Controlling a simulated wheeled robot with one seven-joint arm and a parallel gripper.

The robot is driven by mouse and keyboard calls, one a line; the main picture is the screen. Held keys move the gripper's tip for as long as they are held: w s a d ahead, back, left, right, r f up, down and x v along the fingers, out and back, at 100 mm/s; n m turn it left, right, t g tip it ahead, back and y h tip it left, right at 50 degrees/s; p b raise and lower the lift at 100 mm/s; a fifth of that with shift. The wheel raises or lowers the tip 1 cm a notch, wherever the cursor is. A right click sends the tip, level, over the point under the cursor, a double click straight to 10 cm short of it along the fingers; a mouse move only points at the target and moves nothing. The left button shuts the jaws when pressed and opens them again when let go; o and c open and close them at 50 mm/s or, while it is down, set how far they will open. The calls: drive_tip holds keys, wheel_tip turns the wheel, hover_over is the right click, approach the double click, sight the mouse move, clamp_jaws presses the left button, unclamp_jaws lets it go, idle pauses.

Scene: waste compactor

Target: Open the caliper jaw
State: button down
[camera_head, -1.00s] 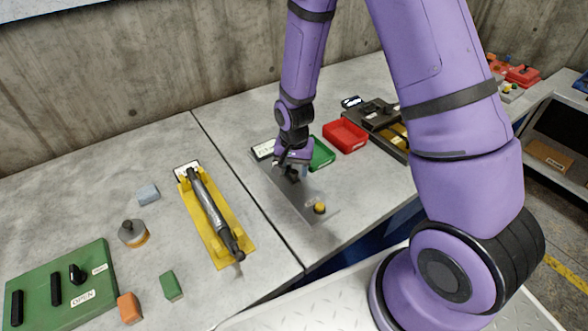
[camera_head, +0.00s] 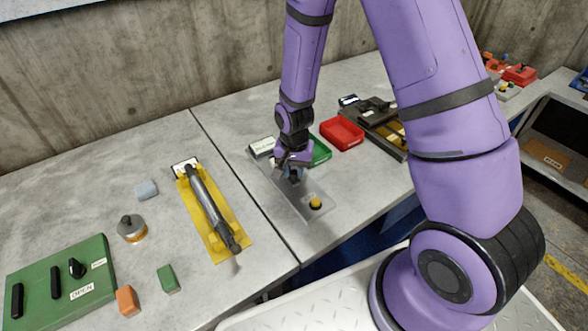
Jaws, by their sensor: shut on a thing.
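The caliper appears to be the long grey plate (camera_head: 306,193) lying flat on the right-hand table, though its jaw cannot be made out clearly. A small yellow knob (camera_head: 315,203) stands near its front end. My gripper (camera_head: 292,170) points down over the middle of the plate, behind the knob. It is shut on a small dark piece (camera_head: 295,177) on the plate, largely hidden by the fingers. A white label block (camera_head: 262,147) stands at the plate's back end.
A yellow base (camera_head: 237,238) bearing a grey cylinder (camera_head: 208,203) lies to the left. A green board (camera_head: 84,250) is at the front left.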

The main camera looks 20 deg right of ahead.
drive_tip(key=shift+s, duration=0.3)
drive_tip(key=shift+w, duration=0.1)
drive_tip(key=c, duration=0.9)
unclamp_jaws()
drive_tip(key=shift+c, duration=0.2)
drive_tip(key=shift+r, duration=0.1)
wheel_tip(320, 180, up, 11)
drive_tip(key=shift+f, duration=0.2)
wheel_tip(320, 180, up, 10)
drive_tip(key=n+t, duration=0.1)
drive_tip(key=n, duration=0.1)
hover_over(295, 172)
drive_tip(key=s+d, duration=0.2)
drive_tip(key=s, duration=0.1)
drive_tip(key=s+d+r+n+t, duration=0.1)
drive_tip(key=s+d+r+t, duration=0.1)
drive_tip(key=s+r, duration=0.45)
drive_tip(key=s+d+r+n+t, duration=0.2)
drive_tip(key=s+r+n, duration=0.1)
drive_tip(key=s+r, duration=0.8)
drive_tip(key=shift+s+d+r+n, duration=0.15)
drive_tip(key=shift+s+d+n, duration=0.25)
drive_tip(key=shift+s, duration=0.5)
